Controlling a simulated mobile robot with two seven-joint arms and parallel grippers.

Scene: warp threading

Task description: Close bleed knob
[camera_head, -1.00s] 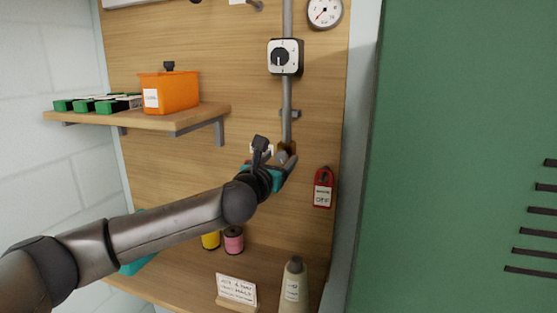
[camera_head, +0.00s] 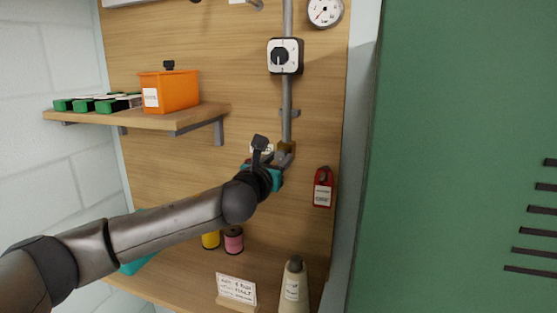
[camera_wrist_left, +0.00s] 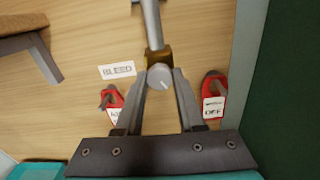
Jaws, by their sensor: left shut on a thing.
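The bleed knob (camera_wrist_left: 159,77) is a small round grey knob with a pale mark on its face, on a brass fitting (camera_wrist_left: 158,56) at the lower end of a grey pipe (camera_head: 287,97). A white label reading BLEED (camera_wrist_left: 117,70) is on the wall left of it. My left gripper (camera_wrist_left: 161,78) has its two fingers on either side of the knob and is shut on it. In the head view my left gripper (camera_head: 282,160) reaches the pipe's lower end and hides most of the knob. My right gripper is not in view.
A red tag marked OFF (camera_head: 323,188) hangs right of the fitting; another red tag (camera_wrist_left: 112,101) is at left in the wrist view. A bottle (camera_head: 294,285), a card (camera_head: 236,289) and spools (camera_head: 233,240) stand below. A shelf (camera_head: 140,118) is at upper left.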

